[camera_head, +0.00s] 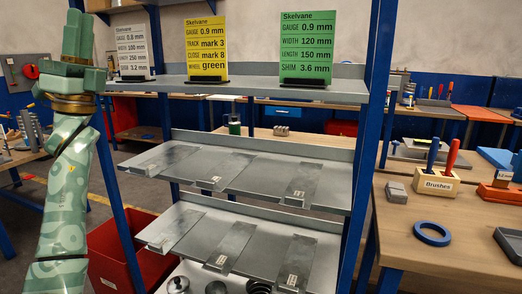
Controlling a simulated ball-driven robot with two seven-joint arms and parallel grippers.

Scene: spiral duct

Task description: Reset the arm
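My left arm rises at the left side of the head view, with its gripper (77,36) pointing up at the top left. The green fingers stand close side by side, and I cannot tell whether they are open or shut. Nothing shows held in them. The gripper is left of the white sign and beside the blue-framed shelf rack (360,130). My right gripper is not in view.
White, yellow (206,48) and green (308,48) Skelvane signs stand on the top shelf. Grey plates lie on the shelves below. A red bin (110,255) is at lower left. A wooden bench at right holds a Brushes block (436,184) and blue ring (432,234).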

